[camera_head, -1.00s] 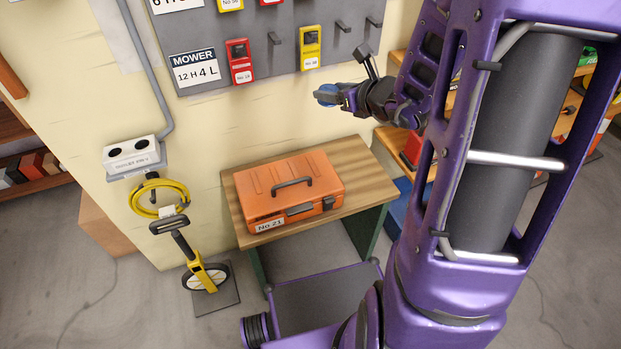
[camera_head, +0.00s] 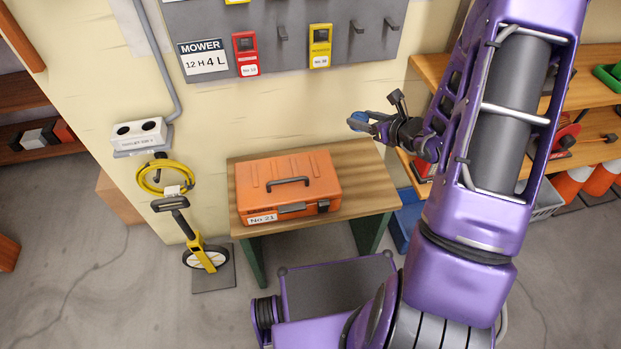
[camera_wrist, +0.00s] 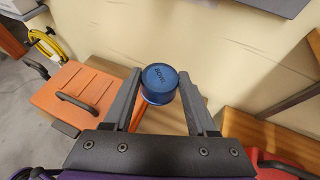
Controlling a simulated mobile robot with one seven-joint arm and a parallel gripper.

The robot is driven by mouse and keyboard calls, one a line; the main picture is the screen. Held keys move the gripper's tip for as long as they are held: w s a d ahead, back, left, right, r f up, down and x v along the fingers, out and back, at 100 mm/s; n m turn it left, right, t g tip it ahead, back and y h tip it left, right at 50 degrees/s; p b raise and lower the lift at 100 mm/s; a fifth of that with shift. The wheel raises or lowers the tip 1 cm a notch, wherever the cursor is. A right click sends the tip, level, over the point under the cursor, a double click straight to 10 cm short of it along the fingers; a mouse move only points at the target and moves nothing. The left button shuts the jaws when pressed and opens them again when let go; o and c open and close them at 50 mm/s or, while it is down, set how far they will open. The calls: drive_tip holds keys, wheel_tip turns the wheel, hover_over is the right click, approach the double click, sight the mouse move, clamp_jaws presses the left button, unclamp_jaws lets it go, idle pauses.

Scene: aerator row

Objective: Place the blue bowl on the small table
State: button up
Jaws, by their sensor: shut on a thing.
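The blue bowl (camera_wrist: 160,83) is small and round, with lettering on the face turned to the wrist camera. My gripper (camera_wrist: 160,90) is shut on it, one finger on each side. In the head view the blue bowl (camera_head: 358,120) is held in the air by my gripper (camera_head: 366,122), above the right part of the small table. The small wooden table (camera_head: 368,180) has dark green legs and stands against the wall. Its right end is bare in the head view.
An orange toolbox (camera_head: 290,186) marked No 21 covers much of the table's left and middle. A grey tool board (camera_head: 370,40) hangs above. Wooden shelves (camera_head: 430,65) stand at the right. A yellow measuring wheel (camera_head: 204,255) stands left of the table.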

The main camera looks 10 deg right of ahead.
hover_over(357, 196)
wheel_tip(357, 196, down, 22)
drive_tip(key=shift+s+r+p, duration=0.15)
drive_tip(key=shift+p, duration=0.15)
drive_tip(key=shift+f+b, duration=0.3)
drive_tip(key=shift+f, duration=2)
drive_tip(key=shift+f, duration=0.1)
drive_tip(key=o, duration=1.4)
drive_tip(key=shift+c, duration=0.2)
drive_tip(key=shift+r, duration=0.2)
drive_tip(key=v, duration=1.2)
drive_tip(key=shift+p, duration=0.45)
